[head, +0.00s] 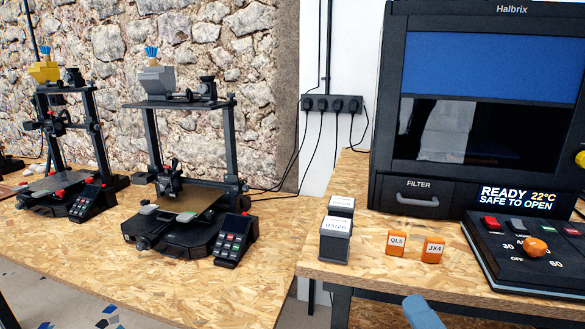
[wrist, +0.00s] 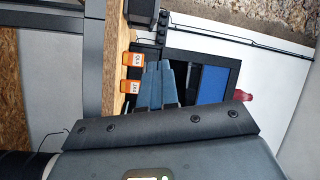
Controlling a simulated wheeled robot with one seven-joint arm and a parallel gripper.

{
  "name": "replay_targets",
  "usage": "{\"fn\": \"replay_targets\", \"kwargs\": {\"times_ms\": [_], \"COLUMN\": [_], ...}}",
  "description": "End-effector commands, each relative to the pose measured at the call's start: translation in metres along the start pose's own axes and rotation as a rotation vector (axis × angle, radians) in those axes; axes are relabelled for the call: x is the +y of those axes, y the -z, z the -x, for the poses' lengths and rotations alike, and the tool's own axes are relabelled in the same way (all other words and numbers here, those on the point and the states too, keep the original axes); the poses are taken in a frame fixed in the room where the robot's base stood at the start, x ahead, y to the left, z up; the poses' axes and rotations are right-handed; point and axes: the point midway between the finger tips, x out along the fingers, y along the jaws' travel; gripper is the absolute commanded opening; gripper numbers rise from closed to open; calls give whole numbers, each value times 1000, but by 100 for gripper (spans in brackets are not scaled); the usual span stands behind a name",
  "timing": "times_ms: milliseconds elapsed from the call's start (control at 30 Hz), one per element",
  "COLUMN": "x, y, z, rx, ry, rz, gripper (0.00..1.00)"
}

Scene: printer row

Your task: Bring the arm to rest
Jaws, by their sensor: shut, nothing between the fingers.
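My gripper (head: 414,301) shows at the bottom edge of the head view as a blue-grey tip in front of the right-hand bench. In the wrist view its two blue-grey fingers (wrist: 158,66) lie together with nothing between them. The rest of my arm is out of the head view. Two small orange blocks, labelled QL5 (head: 397,243) and JX4 (head: 432,249), stand on the bench, apart from the fingers. They also show in the wrist view, left of the fingers.
The right-hand bench (head: 345,271) holds a dark enclosed machine (head: 385,120) with a filter drawer, a control box (head: 525,255) with an orange knob, and dark labelled boxes (head: 335,241). A gap separates the benches at the front.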

Motion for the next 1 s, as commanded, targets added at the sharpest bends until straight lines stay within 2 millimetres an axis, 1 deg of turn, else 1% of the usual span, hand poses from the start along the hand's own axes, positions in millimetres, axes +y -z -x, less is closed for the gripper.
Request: {"fn": "replay_targets", "kwargs": {"times_ms": [33, 167, 200, 267, 333, 433, 500, 567, 600, 700, 800, 833, 900, 1000], "x": [14, 42, 50, 60, 71, 83, 88, 91, 92, 91, 88, 86, 84, 81], "y": [-10, -24, -27, -32, -37, -42, -43, -43, -42, -39, -35, -33, -31, -28], "z": [17, 60, 74, 96, 124, 163, 191, 215, 231, 266, 293, 299, 311, 320], "rx": [14, 52, 58, 63, 59, 41, 20, -6, -26, -79, -129, -143, -168, -190], "ry": [-41, -137, -165, -207, -255, -313, -347, -369, -381, -395, -392, -389, -381, -371], "rz": [25, 136, 176, 241, 325, 457, 559, 649, 713, 867, 998, 1032, 1094, 1149], "gripper": [0, 0, 0, 0, 0, 0, 0, 0, 0, 0, 0, 0, 0, 0]}}
